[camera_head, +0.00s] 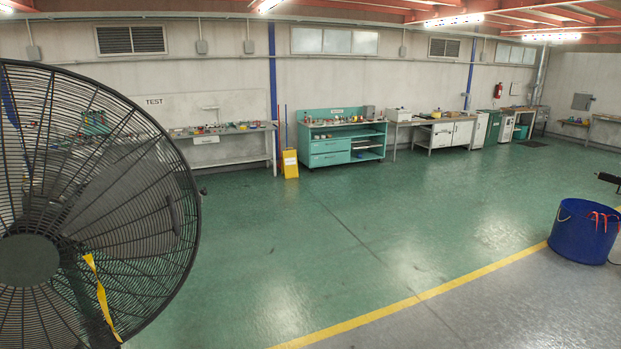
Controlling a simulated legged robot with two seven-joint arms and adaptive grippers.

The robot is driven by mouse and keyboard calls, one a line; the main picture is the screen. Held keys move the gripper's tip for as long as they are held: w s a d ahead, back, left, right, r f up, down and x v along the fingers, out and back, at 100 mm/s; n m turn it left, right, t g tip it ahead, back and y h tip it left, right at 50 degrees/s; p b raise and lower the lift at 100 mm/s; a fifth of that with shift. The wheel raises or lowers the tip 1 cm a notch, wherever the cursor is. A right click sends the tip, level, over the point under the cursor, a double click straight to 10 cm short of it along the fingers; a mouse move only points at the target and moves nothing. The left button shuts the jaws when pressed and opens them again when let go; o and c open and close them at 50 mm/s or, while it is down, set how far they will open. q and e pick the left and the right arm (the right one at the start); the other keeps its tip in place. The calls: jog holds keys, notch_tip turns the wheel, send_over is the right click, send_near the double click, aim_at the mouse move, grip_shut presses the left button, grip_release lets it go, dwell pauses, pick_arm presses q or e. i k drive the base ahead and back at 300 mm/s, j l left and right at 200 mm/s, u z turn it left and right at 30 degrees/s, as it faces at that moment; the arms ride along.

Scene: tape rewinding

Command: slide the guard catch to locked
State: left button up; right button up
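I see no guard catch that I can make out in the head view. No tape rewinding machine shows clearly either. Neither of my grippers can be recognised in this view. A small dark object (608,180) juts in at the right edge, cut off by the frame, and I cannot tell what it belongs to.
A large black caged fan (140,215) fills the left side, with a yellow strip (100,290) at it. A blue tub (580,235) with red handles or straps stands at right. Benches and a teal cabinet (330,148) line the back wall. The green floor (350,240) between is clear.

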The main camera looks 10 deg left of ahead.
aim_at(204, 191)
jog(key=i+l, duration=0.25)
jog(key=i, duration=0.15)
jog(key=i+l, duration=0.2)
jog(key=i, duration=0.15)
jog(key=i+l, duration=0.25)
jog(key=i, duration=0.15)
jog(key=u, duration=0.5)
jog(key=i+l+u, duration=0.1)
jog(key=u, duration=0.4)
jog(key=l+u, duration=0.1)
jog(key=u, duration=0.35)
jog(key=i+l+u, duration=0.1)
jog(key=u, duration=0.4)
